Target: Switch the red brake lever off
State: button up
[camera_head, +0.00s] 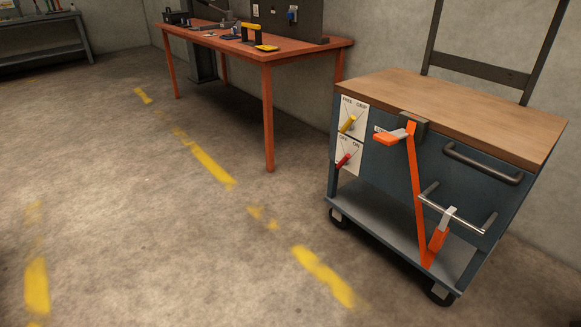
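The red brake lever (343,160) is a short red handle on a white plate (350,149) marked OFF on the left and ON on the right. The plate is at the left of the front of a blue-grey cart (385,172). The handle slants between lower left and upper right. It is too small to tell which mark it is set to. Above it, a yellow lever (347,124) sits on a similar plate (354,108) marked FREE and GRIP. My gripper is not in view.
The cart has a wooden top (465,112), a grey bar handle (482,164) and a lower shelf. An orange band (416,200) and an orange paddle (390,138) are right of the levers. An orange table (300,53) stands behind. Floor left of the cart is clear.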

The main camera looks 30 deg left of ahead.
aim_at(345, 161)
jog(key=u, duration=1.1)
jog(key=k, duration=0.6)
jog(key=z, duration=0.45)
jog(key=i, duration=1.3)
jog(key=u, duration=0.6)
